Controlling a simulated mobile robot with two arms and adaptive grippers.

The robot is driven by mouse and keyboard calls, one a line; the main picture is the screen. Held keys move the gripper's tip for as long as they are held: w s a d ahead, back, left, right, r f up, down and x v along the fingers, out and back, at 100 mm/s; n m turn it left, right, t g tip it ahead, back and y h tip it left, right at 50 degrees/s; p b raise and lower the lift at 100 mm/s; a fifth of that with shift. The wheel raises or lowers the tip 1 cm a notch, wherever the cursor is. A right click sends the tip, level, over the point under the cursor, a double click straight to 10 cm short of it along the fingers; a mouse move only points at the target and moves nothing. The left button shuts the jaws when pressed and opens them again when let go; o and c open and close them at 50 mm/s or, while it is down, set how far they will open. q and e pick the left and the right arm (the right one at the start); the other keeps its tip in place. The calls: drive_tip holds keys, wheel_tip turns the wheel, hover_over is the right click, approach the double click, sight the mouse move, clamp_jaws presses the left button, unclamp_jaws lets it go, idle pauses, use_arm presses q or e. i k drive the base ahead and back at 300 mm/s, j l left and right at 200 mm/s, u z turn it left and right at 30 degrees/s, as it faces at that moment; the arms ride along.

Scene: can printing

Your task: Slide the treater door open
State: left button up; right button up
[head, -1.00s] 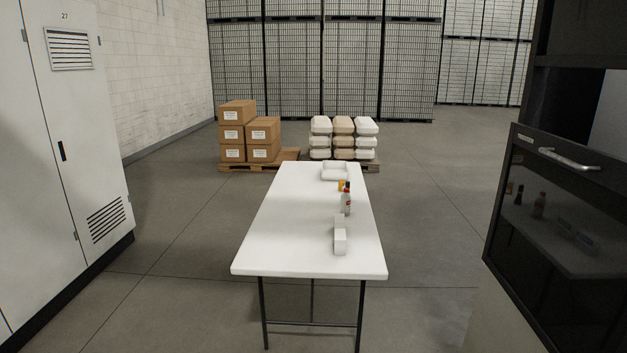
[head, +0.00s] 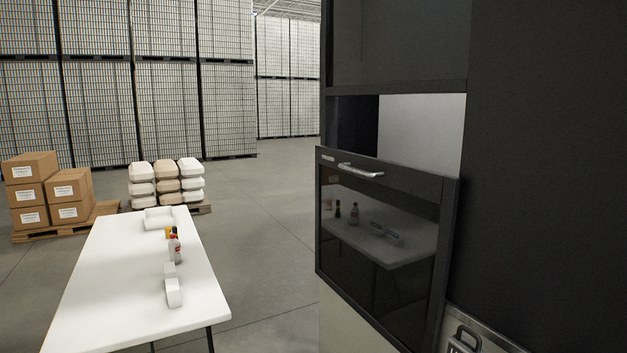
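The treater door (head: 381,250) is a dark glossy panel in a black frame on the right side of the head view. A silver bar handle (head: 360,171) is fixed near its top edge. Above the door is an opening (head: 421,132) with a pale surface inside. The glass reflects the white table and its bottles. Neither of my grippers shows in the head view, and nothing is seen touching the handle.
A white table (head: 115,290) stands at the lower left, with bottles (head: 175,248) and white blocks (head: 173,292) on it. Stacked cartons (head: 70,195) and pale bundles (head: 167,182) sit on pallets behind. Grey floor (head: 268,250) is clear between table and door.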

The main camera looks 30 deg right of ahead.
sight(385, 229)
drive_tip(key=i+z, duration=0.1)
drive_tip(key=z, duration=0.35)
drive_tip(key=i+z, duration=0.1)
drive_tip(key=z, duration=0.3)
drive_tip(key=j, duration=0.1)
